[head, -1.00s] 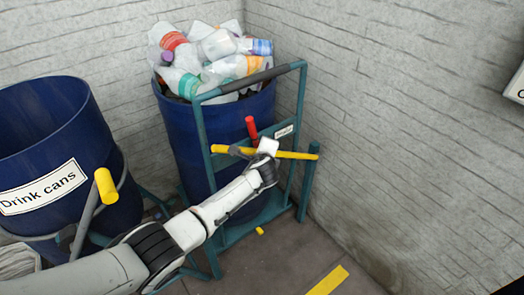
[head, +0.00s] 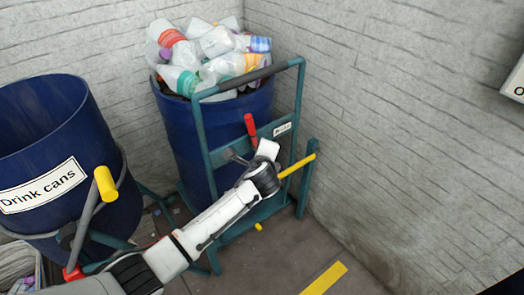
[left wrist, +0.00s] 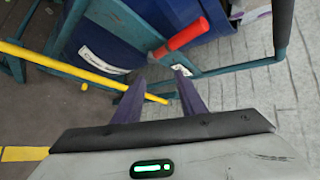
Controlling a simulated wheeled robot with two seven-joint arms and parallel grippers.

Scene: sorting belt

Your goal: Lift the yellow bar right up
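The yellow bar (head: 298,166) is on the teal frame in front of the bottle bin in the head view. Its right end is by the right post, and it slopes down to the left until my arm hides it. In the left wrist view the yellow bar (left wrist: 80,69) comes in from the left, passes beyond one finger, and its end shows between the fingers. My left gripper (head: 238,157) is at the frame. In the left wrist view its purple fingers (left wrist: 163,95) are apart, and I see no grip on the bar. My right gripper is not in view.
A red handle (head: 250,128) stands close above my left gripper; it also shows in the left wrist view (left wrist: 182,35). A blue bin (head: 180,130) full of bottles is behind the frame. The drink cans bin (head: 45,125) is at left. A brick wall (head: 400,120) is at right.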

